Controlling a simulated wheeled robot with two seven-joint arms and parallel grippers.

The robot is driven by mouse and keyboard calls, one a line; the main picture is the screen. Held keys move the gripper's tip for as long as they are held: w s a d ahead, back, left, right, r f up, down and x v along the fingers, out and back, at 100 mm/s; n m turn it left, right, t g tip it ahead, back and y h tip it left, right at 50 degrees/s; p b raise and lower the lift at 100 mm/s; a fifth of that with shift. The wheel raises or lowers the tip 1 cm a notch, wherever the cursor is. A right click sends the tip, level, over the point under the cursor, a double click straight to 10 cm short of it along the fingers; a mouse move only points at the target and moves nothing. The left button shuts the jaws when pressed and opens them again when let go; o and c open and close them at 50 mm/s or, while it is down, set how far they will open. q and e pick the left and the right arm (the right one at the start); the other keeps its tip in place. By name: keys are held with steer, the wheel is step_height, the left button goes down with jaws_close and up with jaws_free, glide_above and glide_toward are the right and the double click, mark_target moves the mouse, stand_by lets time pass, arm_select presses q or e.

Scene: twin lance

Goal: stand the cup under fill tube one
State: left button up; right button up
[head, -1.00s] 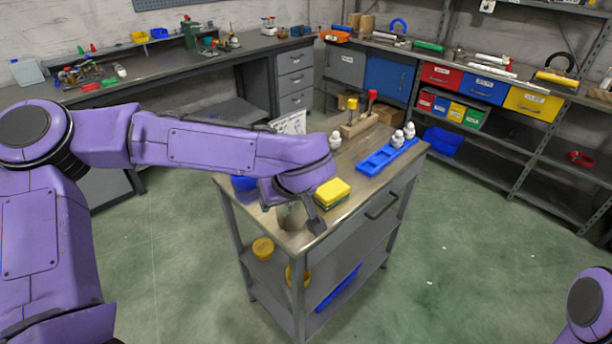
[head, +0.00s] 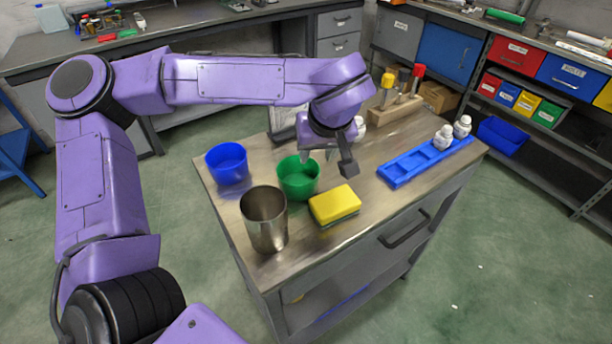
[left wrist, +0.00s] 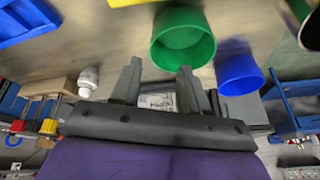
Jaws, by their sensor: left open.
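Three cups stand upright on the steel-topped cart (head: 335,245): a steel cup (head: 265,220) near the front corner, a green cup (head: 298,180) behind it, and a blue cup (head: 227,163) at the left. I cannot tell which one the task means. My left gripper (head: 328,160) is open and empty, above the cart just beside the green cup. In the left wrist view its fingers (left wrist: 158,82) have nothing between them; the green cup (left wrist: 182,40) and blue cup (left wrist: 240,75) lie beyond. No labelled fill tube is recognisable. My right gripper is out of view.
A yellow sponge (head: 335,204) lies right of the steel cup. A blue tray (head: 412,165) with white bottles (head: 443,138) is at the right. A wooden block (head: 395,108) with capped tools stands at the back. The cart's front right top is clear.

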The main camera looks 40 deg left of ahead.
mark_target(312, 174)
arm_select(q)
steer(key=x, duration=0.7)
steer(key=shift+w+f, duration=0.25)
steer(key=shift+f, duration=0.1)
jaws_close()
